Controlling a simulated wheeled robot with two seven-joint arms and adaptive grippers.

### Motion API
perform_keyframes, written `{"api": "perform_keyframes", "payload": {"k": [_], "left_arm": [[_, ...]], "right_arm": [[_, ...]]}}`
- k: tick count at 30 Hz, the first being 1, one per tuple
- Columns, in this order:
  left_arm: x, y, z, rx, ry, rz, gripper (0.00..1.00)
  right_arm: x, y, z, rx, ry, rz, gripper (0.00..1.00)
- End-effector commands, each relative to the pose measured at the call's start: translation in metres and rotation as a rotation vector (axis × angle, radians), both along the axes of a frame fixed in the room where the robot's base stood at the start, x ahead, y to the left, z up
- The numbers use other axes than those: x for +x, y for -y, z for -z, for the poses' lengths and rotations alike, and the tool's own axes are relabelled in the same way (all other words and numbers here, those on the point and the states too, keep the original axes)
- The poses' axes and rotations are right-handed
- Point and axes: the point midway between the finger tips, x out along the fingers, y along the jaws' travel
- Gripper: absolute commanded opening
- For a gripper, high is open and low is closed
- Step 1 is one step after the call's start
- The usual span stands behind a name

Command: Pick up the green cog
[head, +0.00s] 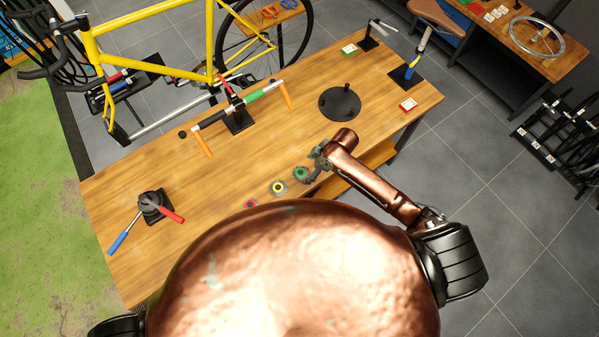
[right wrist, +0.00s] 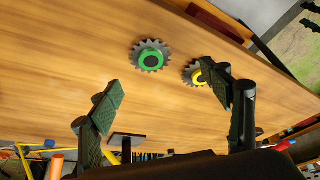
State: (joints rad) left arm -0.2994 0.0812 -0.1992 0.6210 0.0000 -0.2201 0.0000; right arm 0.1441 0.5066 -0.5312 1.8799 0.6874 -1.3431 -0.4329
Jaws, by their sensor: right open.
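The green cog (head: 301,174) lies flat on the wooden workbench near its front edge, a dark toothed ring with a green centre. It also shows in the right wrist view (right wrist: 150,56), beyond my fingertips. My right gripper (head: 318,160) is just to the right of the green cog in the head view. In the right wrist view its two fingers (right wrist: 160,98) are spread apart with nothing between them, and no contact with the cog shows. My left gripper is not in view.
A yellow-centred cog (head: 278,188) and a red-centred cog (head: 250,204) lie left of the green one. The workbench (head: 240,165) also holds a black round plate (head: 340,103), a stand with coloured handles, and a base with red and blue handles. A yellow bicycle stands behind.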

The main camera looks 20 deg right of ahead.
Motion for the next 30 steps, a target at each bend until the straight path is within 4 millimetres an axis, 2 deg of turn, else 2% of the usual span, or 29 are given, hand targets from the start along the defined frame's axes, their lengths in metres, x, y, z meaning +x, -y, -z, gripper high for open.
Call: {"api": "perform_keyframes", "payload": {"k": [1,6,17,24,30], "left_arm": [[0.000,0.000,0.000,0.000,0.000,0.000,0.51],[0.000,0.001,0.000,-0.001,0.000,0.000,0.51],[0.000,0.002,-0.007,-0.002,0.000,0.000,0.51],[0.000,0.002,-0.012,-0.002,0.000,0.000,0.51],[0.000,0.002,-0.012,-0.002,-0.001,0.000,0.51]], "right_arm": [[0.009,0.002,0.000,-0.009,0.002,-0.025,0.72],[0.021,0.002,0.004,-0.017,-0.001,-0.074,0.72],[0.025,-0.012,0.038,-0.015,-0.003,-0.077,0.72],[0.027,-0.023,0.069,-0.017,-0.001,-0.077,0.72],[0.028,-0.025,0.075,-0.018,0.001,-0.077,0.72]]}}
